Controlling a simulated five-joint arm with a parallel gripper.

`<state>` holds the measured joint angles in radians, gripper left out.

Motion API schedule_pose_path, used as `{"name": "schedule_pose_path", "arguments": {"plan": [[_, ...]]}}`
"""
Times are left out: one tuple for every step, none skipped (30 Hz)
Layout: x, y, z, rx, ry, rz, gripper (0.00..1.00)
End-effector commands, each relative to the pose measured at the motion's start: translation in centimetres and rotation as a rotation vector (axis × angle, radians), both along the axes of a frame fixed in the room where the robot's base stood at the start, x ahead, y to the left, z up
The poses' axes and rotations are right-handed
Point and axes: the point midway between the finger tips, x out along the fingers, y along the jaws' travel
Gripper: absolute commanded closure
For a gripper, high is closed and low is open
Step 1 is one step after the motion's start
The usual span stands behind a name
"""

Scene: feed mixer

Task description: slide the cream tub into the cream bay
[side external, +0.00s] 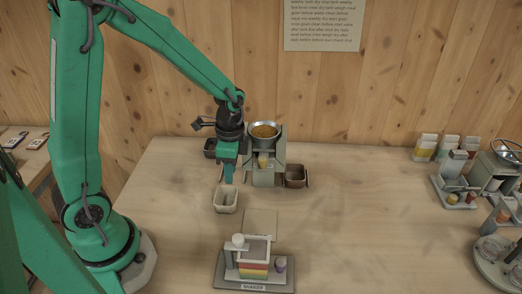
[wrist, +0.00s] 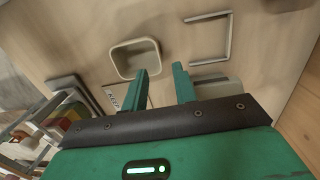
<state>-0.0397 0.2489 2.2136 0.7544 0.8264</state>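The cream tub (side external: 226,205) is a small open-topped box standing on the table, in front of the mixer. In the wrist view the tub (wrist: 136,72) looks empty. It lies just beyond the left finger, not between the fingers. A thin three-sided frame (wrist: 224,40) lies to the tub's right, its open side facing the tub; it looks like a bay, but I cannot tell its colour for sure. My gripper (wrist: 160,70) is open, with nothing between its fingers. In the side view my gripper (side external: 228,180) points down just behind the tub and partly hides that area.
The mixer with a bowl of brown feed (side external: 264,131) stands behind the tub. A brown tub (side external: 296,176) is at its right, a dark tub (side external: 209,146) at its left. A shaker rack (side external: 253,270) stands in front. The table's right middle is clear.

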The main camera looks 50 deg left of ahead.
Motion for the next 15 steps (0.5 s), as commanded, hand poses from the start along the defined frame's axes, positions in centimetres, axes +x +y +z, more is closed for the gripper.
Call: {"name": "schedule_pose_path", "arguments": {"plan": [[-0.1, 0.0, -0.7, 0.0, 0.004, 0.0, 0.72], [-0.2, 0.0, -1.1, 0.0, 0.004, 0.0, 0.72], [-0.2, 0.0, -1.6, 0.0, 0.004, 0.0, 0.72], [-0.2, 0.0, -1.9, -0.001, 0.005, 0.0, 0.72], [-0.2, 0.0, -2.3, 0.0, 0.004, 0.0, 0.72], [-0.3, 0.0, -2.7, 0.0, 0.004, 0.0, 0.72], [-0.3, 0.0, -3.1, 0.0, 0.004, 0.0, 0.72], [-0.3, 0.0, -3.4, 0.0, 0.003, 0.0, 0.72], [-0.3, 0.0, -3.7, 0.0, 0.003, 0.0, 0.72], [-0.4, 0.0, -4.0, -0.001, 0.004, 0.0, 0.72], [-0.4, 0.0, -4.2, 0.0, 0.003, 0.0, 0.72], [-0.4, 0.0, -4.5, 0.0, 0.003, 0.0, 0.72], [-0.4, 0.0, -4.7, 0.0, 0.003, 0.0, 0.72], [-0.4, 0.0, -4.8, 0.0, 0.003, 0.0, 0.72], [-0.4, 0.0, -5.0, 0.0, 0.001, 0.0, 0.72]]}}
